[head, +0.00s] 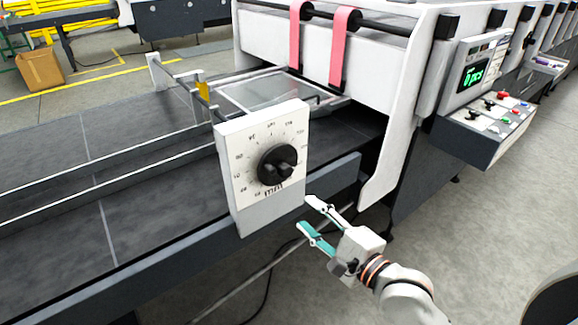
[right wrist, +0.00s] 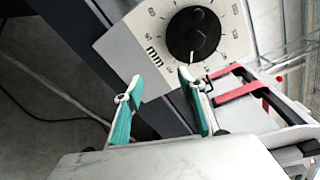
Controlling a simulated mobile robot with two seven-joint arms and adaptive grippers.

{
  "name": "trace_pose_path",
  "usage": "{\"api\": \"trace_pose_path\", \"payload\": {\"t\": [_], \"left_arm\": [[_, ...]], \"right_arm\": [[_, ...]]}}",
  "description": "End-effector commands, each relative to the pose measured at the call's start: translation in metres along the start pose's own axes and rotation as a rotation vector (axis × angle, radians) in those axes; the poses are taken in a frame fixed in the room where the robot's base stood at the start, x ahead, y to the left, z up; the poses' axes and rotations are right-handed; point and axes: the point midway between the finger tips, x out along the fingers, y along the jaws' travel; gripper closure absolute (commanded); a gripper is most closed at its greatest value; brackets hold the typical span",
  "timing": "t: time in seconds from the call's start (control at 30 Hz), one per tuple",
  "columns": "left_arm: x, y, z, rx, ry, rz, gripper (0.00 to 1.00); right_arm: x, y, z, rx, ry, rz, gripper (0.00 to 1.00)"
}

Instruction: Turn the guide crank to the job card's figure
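The guide crank is a round black knob (head: 277,165) on a white dial plate (head: 238,150) with a ring of printed figures and the letters "mm". The figures are too small to read surely. In the right wrist view the knob (right wrist: 193,34) is at the top, with a white pointer line toward the plate's lower edge. My right gripper (head: 310,213) is open and empty, below and right of the plate, apart from the knob. Its teal-padded fingers (right wrist: 158,103) point toward the dial in the wrist view. My left gripper is not in view. No job card can be made out.
The dial plate stands at the edge of a dark conveyor bed (head: 60,165). A white machine body with red belts (head: 340,45) is behind it. A control panel (head: 485,110) with a green display is at right. A cardboard box (head: 40,70) sits far left.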

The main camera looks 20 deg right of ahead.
Motion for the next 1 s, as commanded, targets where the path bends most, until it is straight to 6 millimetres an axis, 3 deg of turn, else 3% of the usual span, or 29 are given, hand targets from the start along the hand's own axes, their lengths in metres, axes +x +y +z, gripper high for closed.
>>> {"api": "trace_pose_path", "payload": {"t": [0.03, 0.1, 0.3, 0.47, 0.8, 1.0], "left_arm": [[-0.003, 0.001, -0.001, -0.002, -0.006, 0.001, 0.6], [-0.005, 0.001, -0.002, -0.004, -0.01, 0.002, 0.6], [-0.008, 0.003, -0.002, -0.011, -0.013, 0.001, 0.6], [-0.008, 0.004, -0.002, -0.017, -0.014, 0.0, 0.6], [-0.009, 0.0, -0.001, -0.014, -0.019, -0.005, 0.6], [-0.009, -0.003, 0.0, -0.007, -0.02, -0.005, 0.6]], "right_arm": [[0.0, -0.02, 0.007, 0.093, -0.017, -0.022, 0.6], [0.0, -0.039, 0.015, 0.214, -0.041, -0.044, 0.6], [-0.001, -0.066, 0.027, 0.4, -0.081, -0.068, 0.6], [0.01, -0.069, 0.029, 0.422, -0.087, -0.072, 0.6], [0.059, -0.072, 0.032, 0.419, -0.086, -0.07, 0.6], [0.074, -0.073, 0.033, 0.419, -0.086, -0.069, 0.6]]}}
